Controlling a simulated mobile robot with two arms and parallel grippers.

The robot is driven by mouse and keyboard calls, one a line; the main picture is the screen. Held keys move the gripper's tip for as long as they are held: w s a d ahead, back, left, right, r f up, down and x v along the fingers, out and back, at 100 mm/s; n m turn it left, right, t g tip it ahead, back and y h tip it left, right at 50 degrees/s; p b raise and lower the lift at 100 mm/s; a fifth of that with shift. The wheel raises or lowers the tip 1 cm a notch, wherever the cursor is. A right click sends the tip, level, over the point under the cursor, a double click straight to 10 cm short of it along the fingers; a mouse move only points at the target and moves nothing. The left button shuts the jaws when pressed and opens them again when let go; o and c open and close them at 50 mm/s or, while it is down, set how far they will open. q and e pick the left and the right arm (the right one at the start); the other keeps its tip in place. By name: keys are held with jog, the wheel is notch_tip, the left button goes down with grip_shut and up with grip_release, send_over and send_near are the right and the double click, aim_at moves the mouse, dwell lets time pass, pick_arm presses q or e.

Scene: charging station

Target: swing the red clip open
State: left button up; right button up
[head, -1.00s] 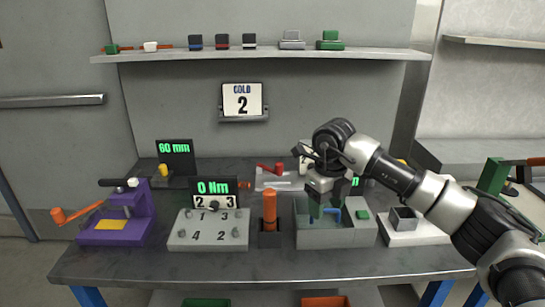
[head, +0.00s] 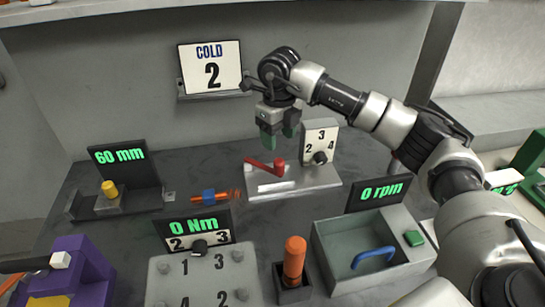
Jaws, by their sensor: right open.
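The red clip (head: 265,167) is a red lever on a pale grey base plate (head: 310,180) at the back middle of the bench. Its long arm points to the left and a short upright part stands at its right end. My right gripper (head: 279,140) hangs above and just behind the clip, apart from it, with its green-tipped fingers pointing down and spread. Nothing shows between the fingers. My left gripper is not in view.
A dial block (head: 320,140) stands at the right of the clip's plate. In front are the "0 rpm" box (head: 372,250), an orange-handled holder (head: 294,262) and the numbered block (head: 203,275). A blue-and-orange tool (head: 210,196) lies left. The "COLD 2" sign (head: 211,68) hangs behind.

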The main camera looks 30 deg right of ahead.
aim_at(279, 160)
jog(key=f, duration=0.9)
jog(key=shift+s+f, duration=0.2)
jog(key=shift+f, duration=0.15)
grip_shut()
